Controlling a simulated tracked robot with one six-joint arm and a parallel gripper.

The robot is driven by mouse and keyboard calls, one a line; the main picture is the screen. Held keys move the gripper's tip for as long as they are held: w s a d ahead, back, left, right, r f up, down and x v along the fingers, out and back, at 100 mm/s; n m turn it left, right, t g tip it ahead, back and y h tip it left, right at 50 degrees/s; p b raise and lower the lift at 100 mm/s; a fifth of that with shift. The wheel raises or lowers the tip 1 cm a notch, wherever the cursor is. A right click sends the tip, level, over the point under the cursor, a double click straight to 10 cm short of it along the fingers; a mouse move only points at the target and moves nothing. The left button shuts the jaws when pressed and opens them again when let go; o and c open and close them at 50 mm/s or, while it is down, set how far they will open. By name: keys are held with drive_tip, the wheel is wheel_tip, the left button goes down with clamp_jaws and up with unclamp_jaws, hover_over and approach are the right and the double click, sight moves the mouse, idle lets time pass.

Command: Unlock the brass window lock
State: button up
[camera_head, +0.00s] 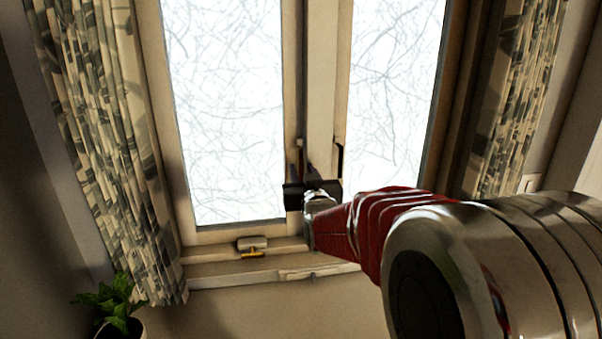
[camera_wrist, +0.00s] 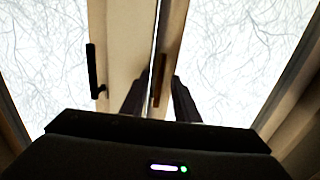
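My gripper (camera_head: 302,172) is raised in front of the window's middle post, its fingers pointing up and away. In the wrist view my gripper (camera_wrist: 157,84) has its two dark fingers apart, with nothing visibly clamped. A narrow brown, brass-like upright piece (camera_wrist: 160,70) shows between the fingertips, beside the seam of the sashes. I cannot tell whether it is the lock or how far beyond the fingers it is. In the head view a small grey and brass fitting (camera_head: 252,246) sits on the lower left frame, left of and below my gripper.
A black handle (camera_wrist: 93,70) stands upright on the left sash in the wrist view. Patterned curtains hang at left (camera_head: 95,130) and right (camera_head: 515,90). A potted plant (camera_head: 112,305) stands at lower left. The sill (camera_head: 225,270) runs below the window.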

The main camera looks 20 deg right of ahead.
drive_tip(key=shift+c, duration=0.5)
clamp_jaws()
drive_tip(key=shift+a, duration=0.15)
